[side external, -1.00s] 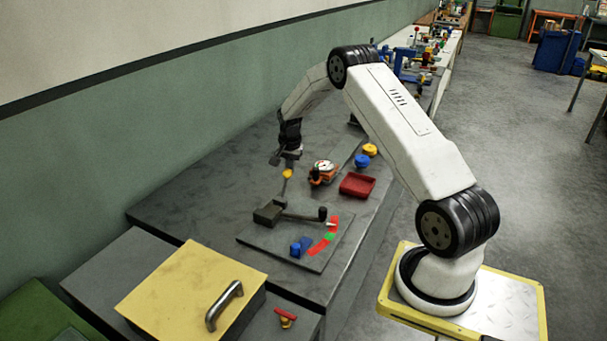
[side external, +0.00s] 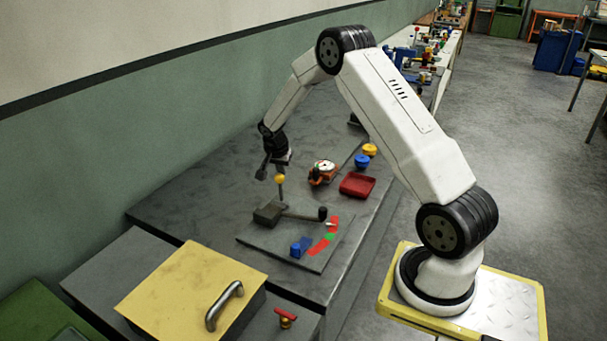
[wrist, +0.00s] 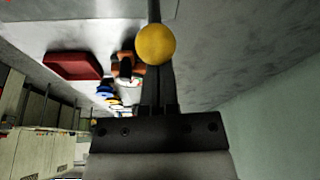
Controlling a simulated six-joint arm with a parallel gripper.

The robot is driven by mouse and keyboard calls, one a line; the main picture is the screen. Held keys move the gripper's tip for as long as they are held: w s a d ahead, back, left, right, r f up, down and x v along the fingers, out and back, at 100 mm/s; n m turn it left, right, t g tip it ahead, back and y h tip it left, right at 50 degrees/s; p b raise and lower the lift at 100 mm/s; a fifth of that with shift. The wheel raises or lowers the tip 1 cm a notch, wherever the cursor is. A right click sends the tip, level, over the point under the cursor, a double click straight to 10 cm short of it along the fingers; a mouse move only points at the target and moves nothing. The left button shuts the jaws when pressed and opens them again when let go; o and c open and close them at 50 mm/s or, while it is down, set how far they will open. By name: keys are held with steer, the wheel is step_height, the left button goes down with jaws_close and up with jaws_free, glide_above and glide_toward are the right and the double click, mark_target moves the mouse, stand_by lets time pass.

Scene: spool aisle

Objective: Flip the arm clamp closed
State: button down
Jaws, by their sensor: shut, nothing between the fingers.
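The arm clamp is a dark block (side external: 268,213) on a grey plate, with a thin lever rising from it to a yellow ball knob (side external: 280,179). A dark flat arm (side external: 302,215) runs right from the block to a black tip (side external: 322,213). The lever stands nearly upright. My gripper (side external: 281,168) is shut and empty, right at the top of the knob. In the wrist view the yellow knob (wrist: 155,44) overlaps the ends of my shut fingers (wrist: 157,80). I cannot tell for certain whether they touch.
The plate carries a blue block (side external: 300,246) and a red and green scale (side external: 329,237). Behind are an orange gauge device (side external: 322,173), a red tray (side external: 357,185) and blue and yellow knobs (side external: 365,154). A yellow lidded box (side external: 185,290) stands in front.

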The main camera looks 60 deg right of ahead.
steer(key=shift+a, duration=0.95)
steer(key=shift+a+f, duration=0.1)
steer(key=shift+a, duration=0.3)
steer(key=shift+s, duration=0.1)
steer(key=shift+d+r, duration=0.2)
steer(key=shift+d, duration=0.2)
steer(key=w+d+r, duration=0.1)
steer(key=d+r, duration=0.1)
steer(key=d, duration=0.2)
steer(key=a+r, duration=0.6)
steer(key=a, duration=0.1)
steer(key=shift+s+a+r, duration=0.35)
steer(key=shift+a, duration=0.05)
